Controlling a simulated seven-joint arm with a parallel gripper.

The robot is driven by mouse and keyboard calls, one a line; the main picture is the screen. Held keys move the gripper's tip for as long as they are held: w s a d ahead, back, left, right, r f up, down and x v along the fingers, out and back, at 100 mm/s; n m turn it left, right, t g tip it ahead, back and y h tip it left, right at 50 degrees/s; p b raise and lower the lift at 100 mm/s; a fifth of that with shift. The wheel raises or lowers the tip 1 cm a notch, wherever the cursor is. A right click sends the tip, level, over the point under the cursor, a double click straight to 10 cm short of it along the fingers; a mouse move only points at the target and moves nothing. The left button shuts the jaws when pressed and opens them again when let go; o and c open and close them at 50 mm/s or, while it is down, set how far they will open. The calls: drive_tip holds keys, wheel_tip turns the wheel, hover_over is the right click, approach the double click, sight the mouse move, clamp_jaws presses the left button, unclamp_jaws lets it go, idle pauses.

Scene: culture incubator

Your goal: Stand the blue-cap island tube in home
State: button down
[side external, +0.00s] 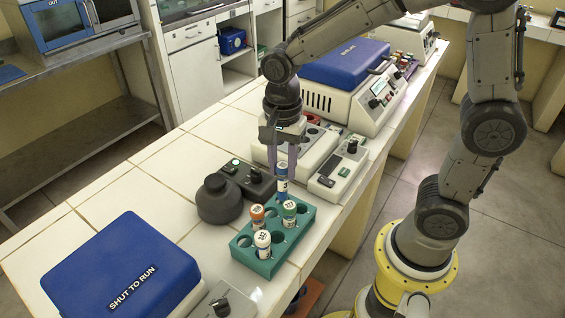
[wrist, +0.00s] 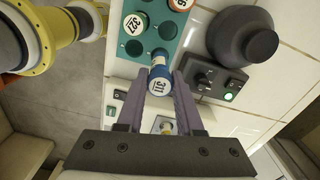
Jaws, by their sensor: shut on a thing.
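The blue-cap tube (side external: 282,185) is held upright between the fingers of my gripper (side external: 283,171), over the back end of the teal rack (side external: 262,265). In the wrist view its blue cap (wrist: 160,84), numbered 311, sits between the fingertips (wrist: 161,76). Its lower end meets the rack's back end in the picture; I cannot tell whether it is inside a hole or just above. The rack also holds an orange-cap tube (side external: 257,215), a white-cap tube (side external: 262,243) and a green-cap tube (side external: 289,211). No marking reading "home" is legible.
A dark round device (side external: 218,200) and a black control box (side external: 248,178) stand left of the rack. A white instrument (side external: 338,172) stands behind right. A blue-lidded machine (side external: 125,270) is at front left. Empty holes show in the rack (wrist: 170,57).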

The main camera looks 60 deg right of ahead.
sight(282, 181)
drive_tip(key=shift+f, duration=0.6)
drive_tip(key=shift+f, duration=1.65)
drive_tip(key=shift+c, duration=0.8)
unclamp_jaws()
drive_tip(key=shift+r, duration=0.1)
drive_tip(key=shift+r, duration=3.7)
